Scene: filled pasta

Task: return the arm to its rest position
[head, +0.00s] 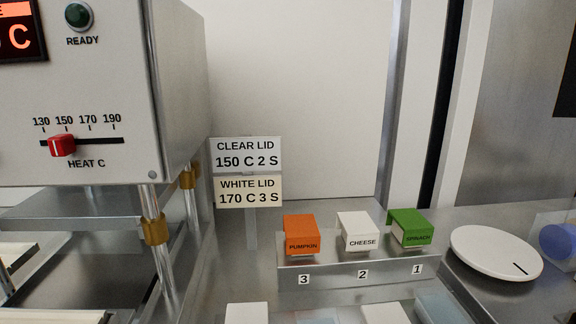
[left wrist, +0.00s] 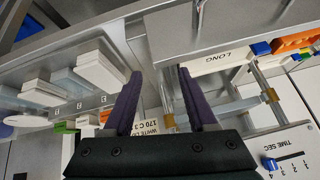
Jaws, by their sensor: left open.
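My left gripper (left wrist: 160,73) shows only in the left wrist view. Its two purple fingers are spread apart, with nothing between them. Behind the fingers are a metal surface and a sign, partly hidden by the gripper body. No arm or gripper shows in the head view. My right gripper is in neither view.
A sealing machine (head: 100,90) with a red heat slider (head: 61,146) near 150 stands at left. A lid sign (head: 247,154) stands beside it. Orange pumpkin (head: 302,233), white cheese (head: 358,230) and green spinach (head: 410,227) blocks sit on a numbered stand. A white disc (head: 496,252) lies right.

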